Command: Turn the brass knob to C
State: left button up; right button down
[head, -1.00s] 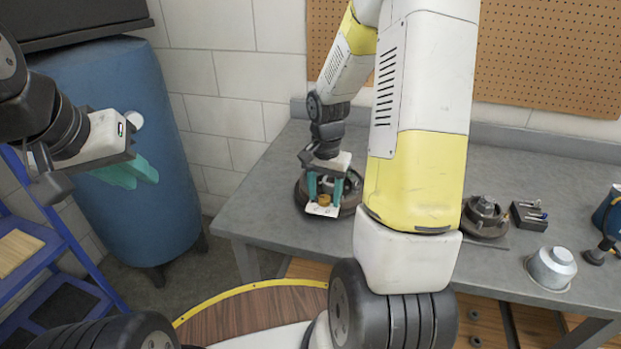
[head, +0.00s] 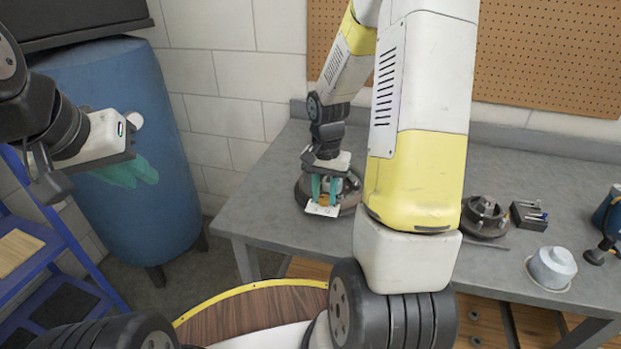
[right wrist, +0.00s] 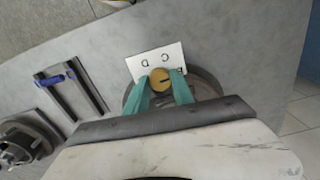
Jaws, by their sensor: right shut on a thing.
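The round brass knob (right wrist: 160,77) sits at the front of a white plate (right wrist: 140,64) with dark letters; it bears a short dark line lying roughly crosswise in the right wrist view. Two letters show beyond the knob, one looking like a C; another is partly covered. In the head view the knob is mostly hidden behind the fingers, above the plate (head: 321,210). My right gripper (head: 325,191) is shut on the knob, one teal finger on each side. My left gripper (head: 130,175) hangs empty in front of the blue barrel; its finger gap is unclear.
The knob's plate adjoins a dark round base (head: 346,193) on the grey workbench (head: 265,190). To the right are a chuck-like part (head: 484,214), a dark block with tools (head: 529,214) and a metal pot (head: 552,266). A blue barrel (head: 150,220) stands left of the bench.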

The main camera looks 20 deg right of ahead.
aim_at(324, 198)
jog(key=n, duration=1)
jog(key=shift+n, duration=0.3)
dwell(0.4)
jog(key=c, duration=1.1)
grip_release()
notch_tip(324, 198, up, 8)
jog(key=shift+f, duration=0.1)
